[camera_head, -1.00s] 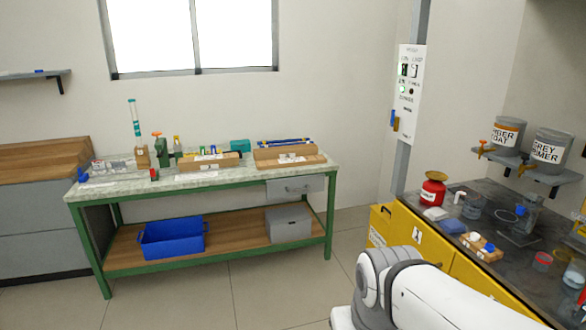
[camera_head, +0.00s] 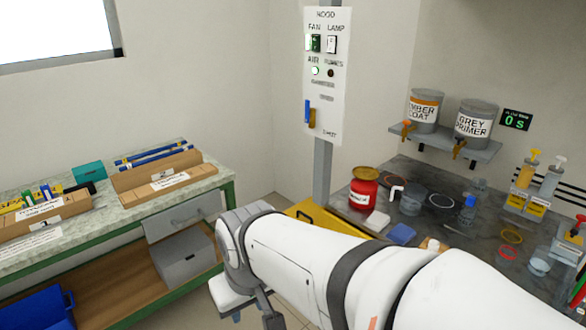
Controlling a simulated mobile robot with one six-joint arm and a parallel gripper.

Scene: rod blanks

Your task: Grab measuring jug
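A clear jug with a white handle (camera_head: 411,200), which looks like the measuring jug, stands upright on the dark bench top at the right. It is just right of a red tin and behind my arm. My arm stretches across the lower part of the view from the right. My gripper (camera_head: 265,312) is only partly visible below the wrist at the bottom edge, left of the dark bench and well apart from the jug. Its fingertips are cut off or hidden, so I cannot tell whether it is open or holds anything.
A red tin (camera_head: 364,187) stands left of the jug. A white block (camera_head: 377,221) and a blue block (camera_head: 401,234) lie in front. Amber and grey paint cans (camera_head: 476,119) sit on a shelf above. A hood control panel (camera_head: 325,75) hangs on a post. A green-framed table (camera_head: 226,194) stands left.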

